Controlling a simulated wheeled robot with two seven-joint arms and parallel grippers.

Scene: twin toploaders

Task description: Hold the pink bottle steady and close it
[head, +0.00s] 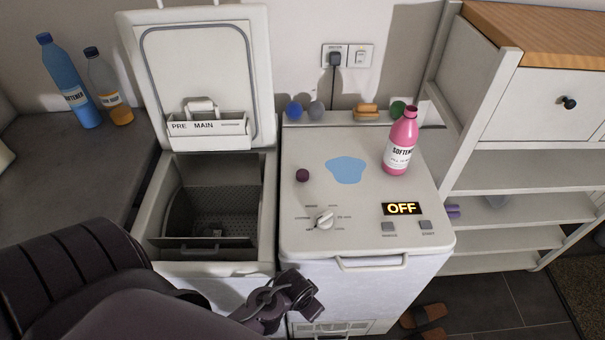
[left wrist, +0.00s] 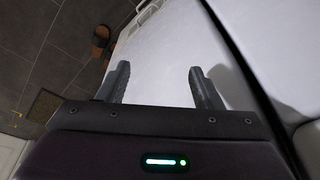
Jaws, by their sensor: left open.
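The pink bottle (head: 400,145) stands upright on the right part of the closed washer top (head: 300,220) in the head view. Its neck has no visible cap. A small dark purple cap (head: 302,175) lies on the same top, left of a blue puddle (head: 346,169). My left gripper (head: 312,303) is low in front of the washers, well below and left of the bottle. In the left wrist view the left gripper (left wrist: 157,85) is open and empty, with a white washer front beyond its fingers. My right gripper is not in view.
The left washer's lid (head: 205,80) stands open over its drum. Several balls and a brush (head: 367,112) lie along the back edge. A blue bottle (head: 70,85) and an orange-filled bottle (head: 108,88) stand on the left counter. White shelves (head: 520,170) stand at right.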

